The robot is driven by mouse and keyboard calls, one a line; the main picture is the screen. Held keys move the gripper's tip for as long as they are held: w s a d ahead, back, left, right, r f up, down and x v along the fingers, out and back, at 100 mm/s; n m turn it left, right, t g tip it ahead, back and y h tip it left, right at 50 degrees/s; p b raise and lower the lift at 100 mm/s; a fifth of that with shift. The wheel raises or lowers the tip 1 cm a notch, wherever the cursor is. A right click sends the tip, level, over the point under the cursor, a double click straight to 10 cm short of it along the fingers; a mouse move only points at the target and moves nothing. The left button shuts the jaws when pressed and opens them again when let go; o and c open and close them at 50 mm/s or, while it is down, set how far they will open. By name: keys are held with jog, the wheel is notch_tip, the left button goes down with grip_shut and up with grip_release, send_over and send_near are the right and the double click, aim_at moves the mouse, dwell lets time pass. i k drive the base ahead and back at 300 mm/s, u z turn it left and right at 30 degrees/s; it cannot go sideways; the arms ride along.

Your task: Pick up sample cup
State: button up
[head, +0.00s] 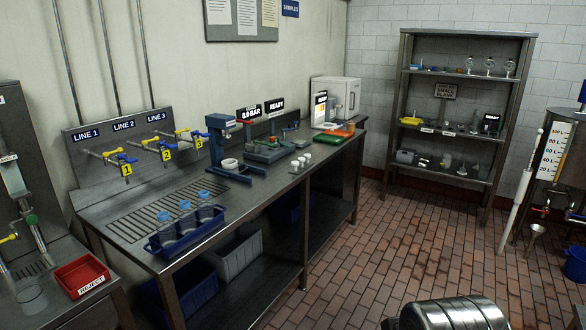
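Small white cups stand in a short row near the front edge of the steel bench; the middle one (301,162) is upright. They look like sample cups, but they are too small here to read any marking. Another small white cup or bowl (229,164) sits at the foot of a blue stand (222,128) to their left. My gripper is not in this view.
The bench (235,192) also carries a blue crate (184,238) of clear bottles with blue caps, a green-and-red device (268,147) and a green tray (328,139). A red reject bin (82,275) is at lower left. A metal drum (455,315) stands in front. Brick floor lies open at right.

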aim_at(350, 125)
jog(key=i, duration=1.1)
jog(key=z, duration=1)
jog(key=i, duration=2.6)
jog(key=z, duration=0.05)
